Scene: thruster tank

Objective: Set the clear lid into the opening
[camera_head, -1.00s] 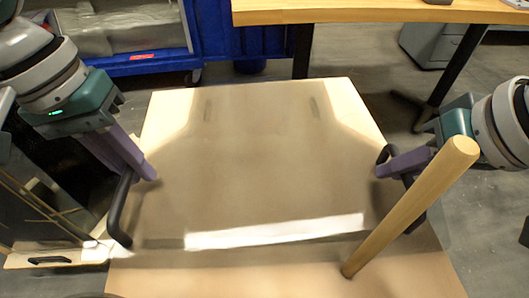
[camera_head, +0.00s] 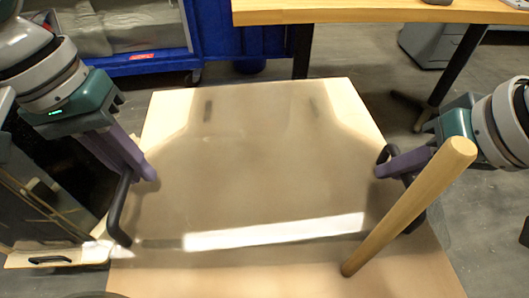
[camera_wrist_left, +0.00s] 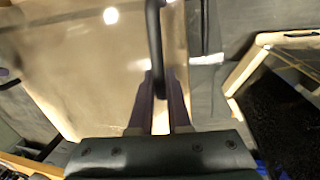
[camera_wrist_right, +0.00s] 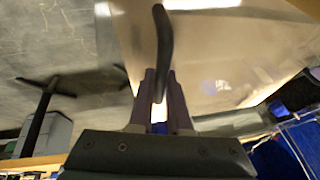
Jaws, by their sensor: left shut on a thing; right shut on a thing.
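The clear lid (camera_head: 265,150) is a large see-through panel with a black handle on each side. It spans between my two grippers above a pale wooden surface, with a bright glare strip along its near part. My left gripper (camera_head: 150,176) is shut on the left handle (camera_head: 119,210), which also shows in the left wrist view (camera_wrist_left: 153,45). My right gripper (camera_head: 382,170) is shut on the right handle (camera_head: 416,215), also seen in the right wrist view (camera_wrist_right: 163,45). A wood-framed dark tank (camera_head: 50,257) stands at the lower left. I cannot clearly make out the opening.
A thick wooden post (camera_head: 410,205) rises at the right, overlapping the right handle in the head view. A wooden table (camera_head: 380,11) stands at the back right, and a blue cart (camera_head: 150,66) at the back left. Grey floor lies between them.

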